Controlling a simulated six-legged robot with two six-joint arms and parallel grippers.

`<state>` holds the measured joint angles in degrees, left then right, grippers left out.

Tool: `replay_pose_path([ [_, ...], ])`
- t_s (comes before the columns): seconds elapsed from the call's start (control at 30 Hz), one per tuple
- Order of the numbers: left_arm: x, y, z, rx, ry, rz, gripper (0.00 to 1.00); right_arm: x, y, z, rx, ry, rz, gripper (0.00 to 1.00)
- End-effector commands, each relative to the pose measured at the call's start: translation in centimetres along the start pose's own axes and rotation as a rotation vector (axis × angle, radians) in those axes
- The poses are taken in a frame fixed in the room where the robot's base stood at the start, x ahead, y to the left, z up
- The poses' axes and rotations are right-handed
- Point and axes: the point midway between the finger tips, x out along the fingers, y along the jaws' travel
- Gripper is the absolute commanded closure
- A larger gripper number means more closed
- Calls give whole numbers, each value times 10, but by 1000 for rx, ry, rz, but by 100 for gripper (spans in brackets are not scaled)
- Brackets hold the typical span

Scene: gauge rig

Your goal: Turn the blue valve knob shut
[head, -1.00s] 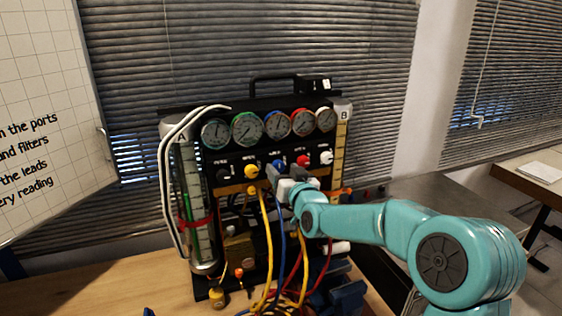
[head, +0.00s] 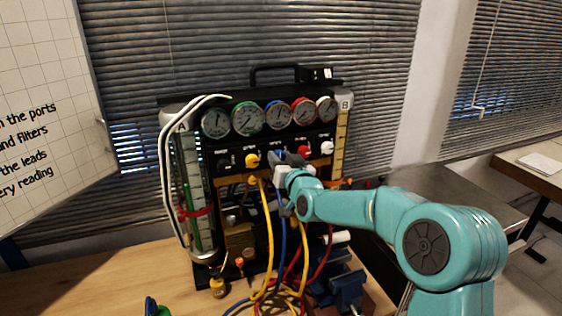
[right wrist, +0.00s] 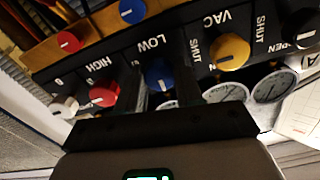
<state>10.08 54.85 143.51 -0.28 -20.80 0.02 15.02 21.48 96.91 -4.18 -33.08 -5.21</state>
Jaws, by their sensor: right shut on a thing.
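The blue valve knob (right wrist: 158,74) sits on the black panel beside the lettering LOW and SHUT in the right wrist view. My right gripper (right wrist: 170,82) has its dark fingers on either side of the knob and is shut on it. The knob's pointer is hard to read. In the head view my right gripper (head: 287,163) reaches the middle of the panel from the right and mostly covers the blue knob. My left gripper is not in view.
A yellow knob (right wrist: 230,52) and a red knob (right wrist: 104,94) flank the blue one closely. Gauges (head: 279,115) line the panel above. Yellow, blue and red hoses (head: 268,235) hang below the gripper. A blue vise-like block (head: 345,287) stands at the panel's foot.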

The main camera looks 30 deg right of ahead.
Motion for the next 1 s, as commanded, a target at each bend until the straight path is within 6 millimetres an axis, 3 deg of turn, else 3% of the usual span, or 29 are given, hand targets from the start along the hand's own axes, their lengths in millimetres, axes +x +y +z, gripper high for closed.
replay_pose_path([
  [0.5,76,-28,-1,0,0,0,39,0,0,9,379,0,-3,95],
  [1.0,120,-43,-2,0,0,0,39,0,-1,5,855,-4,-1,95],
])
